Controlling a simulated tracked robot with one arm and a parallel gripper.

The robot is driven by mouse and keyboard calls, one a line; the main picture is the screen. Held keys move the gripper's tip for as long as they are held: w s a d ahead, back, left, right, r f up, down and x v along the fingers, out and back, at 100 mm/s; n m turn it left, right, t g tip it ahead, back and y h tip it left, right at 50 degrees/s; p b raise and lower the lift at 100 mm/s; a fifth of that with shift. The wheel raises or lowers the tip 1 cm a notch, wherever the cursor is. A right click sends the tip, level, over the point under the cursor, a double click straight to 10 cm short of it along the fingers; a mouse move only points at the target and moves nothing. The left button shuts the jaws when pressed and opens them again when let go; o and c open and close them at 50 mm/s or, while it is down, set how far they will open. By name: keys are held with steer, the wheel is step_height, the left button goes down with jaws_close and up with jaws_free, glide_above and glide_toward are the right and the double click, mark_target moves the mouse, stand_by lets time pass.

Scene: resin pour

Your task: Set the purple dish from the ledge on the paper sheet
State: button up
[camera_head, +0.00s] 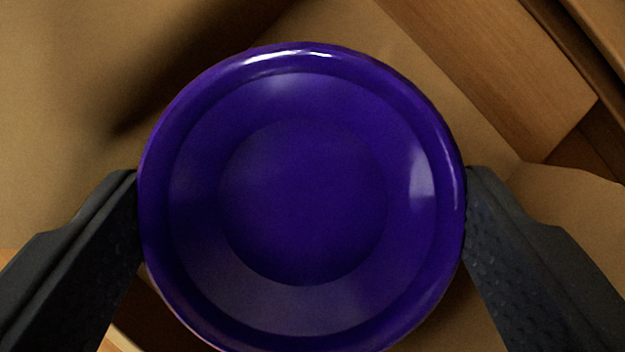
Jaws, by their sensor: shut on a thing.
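The purple dish (302,200) is round, glossy and empty, and fills the middle of the head camera view. My gripper (302,215) is shut on the dish, with one dark finger pressed against its left side and the other against its right side. The dish faces the camera, and its lower edge is just cut off by the frame. Brown paper-like material (60,100) shows behind the dish, perhaps the paper sheet. The dish hides much of what lies beneath it. I cannot tell how far the dish is from that surface.
A wooden block or board (500,75) lies at the upper right, with more wooden edges at the far right corner. A strip of lighter wood shows at the lower left. A dark shadow falls on the brown surface at the upper left.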

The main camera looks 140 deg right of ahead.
steer(key=shift+f, duration=0.7)
steer(key=o, duration=1)
steer(key=shift+f, duration=0.1)
steer(key=p+v, duration=0.1)
steer(key=v, duration=1.1)
